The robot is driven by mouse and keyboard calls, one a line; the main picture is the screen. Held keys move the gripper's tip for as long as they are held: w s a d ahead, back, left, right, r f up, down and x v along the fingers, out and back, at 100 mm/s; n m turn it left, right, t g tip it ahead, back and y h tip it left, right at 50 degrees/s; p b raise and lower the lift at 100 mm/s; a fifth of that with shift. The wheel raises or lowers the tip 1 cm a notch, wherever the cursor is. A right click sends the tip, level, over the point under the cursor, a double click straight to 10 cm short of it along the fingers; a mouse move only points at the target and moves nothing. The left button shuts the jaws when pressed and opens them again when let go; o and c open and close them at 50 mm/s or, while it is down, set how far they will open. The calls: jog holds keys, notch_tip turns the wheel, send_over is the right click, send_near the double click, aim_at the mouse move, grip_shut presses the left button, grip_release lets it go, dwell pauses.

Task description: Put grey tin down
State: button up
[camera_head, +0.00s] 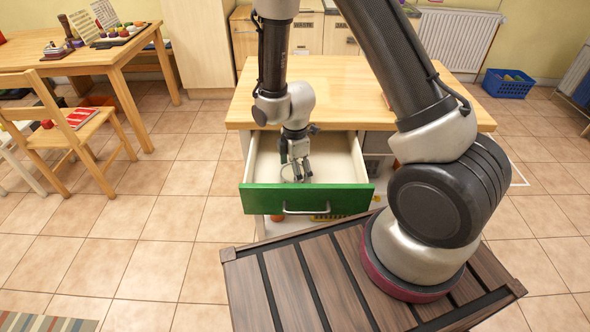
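My gripper (300,175) points down inside the open drawer (335,160) of the wooden-topped cabinet. A small pale grey round thing, likely the grey tin (287,173), shows low in the drawer at the left of my fingertips. It is partly hidden by my fingers and the green drawer front (345,199). It is close to my fingers, but I cannot tell whether they are closed on it or only beside it. I also cannot tell whether it touches the drawer floor.
The wooden counter top (350,90) above the drawer is largely clear. At left stand a wooden table (95,58) and a chair (75,135). A blue crate (508,84) is on the floor at right.

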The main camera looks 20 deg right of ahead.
dwell(0.3)
jog(key=s+d+r+m+t, duration=0.1)
jog(key=d+r+m, duration=0.1)
jog(key=r, duration=0.9)
jog(key=d+r+m, duration=0.3)
jog(key=r, duration=0.8)
jog(key=s+d+r+m+t, duration=0.1)
jog(key=s+d+r+m, duration=0.4)
jog(key=s+r+m, duration=0.2)
jog(key=s+d+r+m+t, duration=0.2)
jog(key=s+d+r+m, duration=0.4)
jog(key=s, duration=0.4)
notch_tip(320, 180, up, 2)
jog(key=shift+s+d+r+m, duration=0.2)
jog(key=shift+s+m, duration=0.15)
jog(key=shift+m, duration=0.15)
